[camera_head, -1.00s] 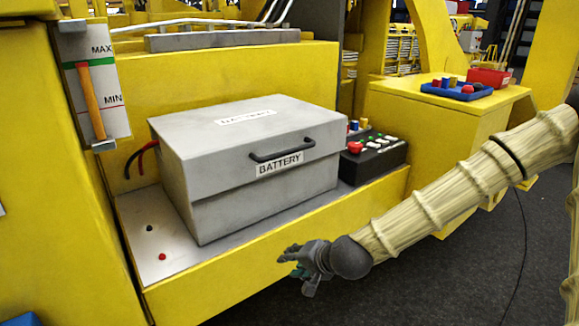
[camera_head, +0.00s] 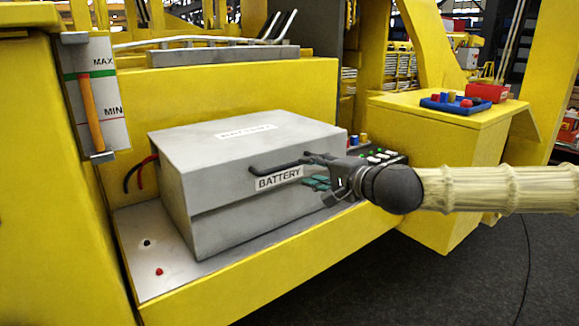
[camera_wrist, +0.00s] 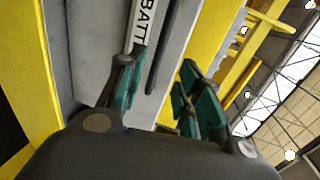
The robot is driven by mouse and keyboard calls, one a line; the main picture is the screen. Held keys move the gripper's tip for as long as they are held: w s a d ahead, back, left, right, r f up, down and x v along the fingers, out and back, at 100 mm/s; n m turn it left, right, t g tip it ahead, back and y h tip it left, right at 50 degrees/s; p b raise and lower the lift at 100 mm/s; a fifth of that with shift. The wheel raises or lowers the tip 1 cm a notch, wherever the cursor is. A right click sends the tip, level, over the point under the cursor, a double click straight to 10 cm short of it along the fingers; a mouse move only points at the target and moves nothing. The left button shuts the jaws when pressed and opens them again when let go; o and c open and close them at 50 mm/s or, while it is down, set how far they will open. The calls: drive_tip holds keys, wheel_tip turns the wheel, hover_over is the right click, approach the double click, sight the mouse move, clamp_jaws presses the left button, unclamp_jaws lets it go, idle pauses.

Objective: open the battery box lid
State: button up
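The grey battery box (camera_head: 225,222) stands on a metal shelf, with its lid (camera_head: 205,146) shut. A black bar handle (camera_head: 268,171) is on the lid's front face, above a white BATTERY label (camera_head: 279,179). My gripper (camera_head: 313,170) is at the right end of the handle and hides that end. In the wrist view, my gripper (camera_wrist: 160,82) has its green-padded fingers apart. The dark handle (camera_wrist: 164,45) shows in the gap between them, beside the label (camera_wrist: 142,22). I cannot tell whether a finger touches the handle or the lid.
A black control box (camera_head: 385,157) with buttons stands just right of the battery box, partly behind my gripper. The shelf (camera_head: 150,262) has a red and a black knob at left. A blue tray (camera_head: 455,104) sits on the yellow block at right.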

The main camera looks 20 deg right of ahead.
sight(291, 166)
drive_tip(key=shift+p+x, duration=0.55)
drive_tip(key=shift+x, duration=4.5)
clamp_jaws()
